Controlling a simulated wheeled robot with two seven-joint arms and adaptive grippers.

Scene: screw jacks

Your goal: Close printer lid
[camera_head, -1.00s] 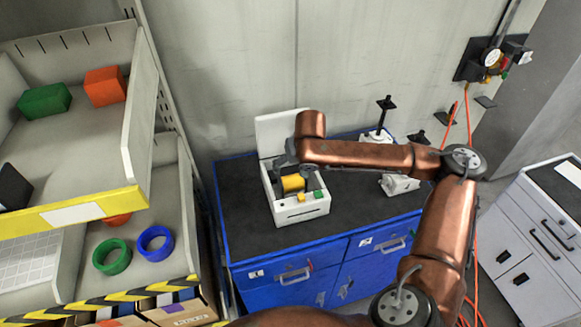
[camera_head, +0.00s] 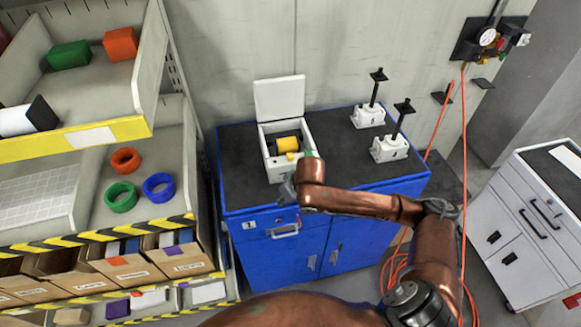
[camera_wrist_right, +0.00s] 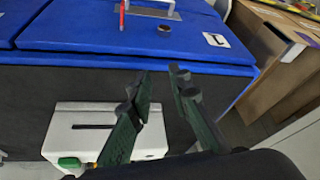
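The white printer (camera_head: 270,162) stands on the blue cabinet's dark top, with a yellow roll (camera_head: 288,145) inside. Its lid (camera_head: 280,97) is open, standing upright at the back. My right gripper (camera_head: 287,190) is at the printer's front edge, partly hidden by my arm. In the right wrist view, the gripper (camera_wrist_right: 161,75) has its two dark fingers apart with nothing between them. That view also shows the printer's slotted front (camera_wrist_right: 95,130) and green button (camera_wrist_right: 69,162) beside the left finger. The lid is not in the wrist view. My left gripper is not in view.
Two white screw jacks (camera_head: 368,117) (camera_head: 388,150) stand right of the printer on the blue cabinet (camera_head: 335,180). A shelf rack (camera_head: 120,130) with blocks and rings is at the left. A white drawer cabinet (camera_head: 545,225) is at the right. A wall is behind the printer.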

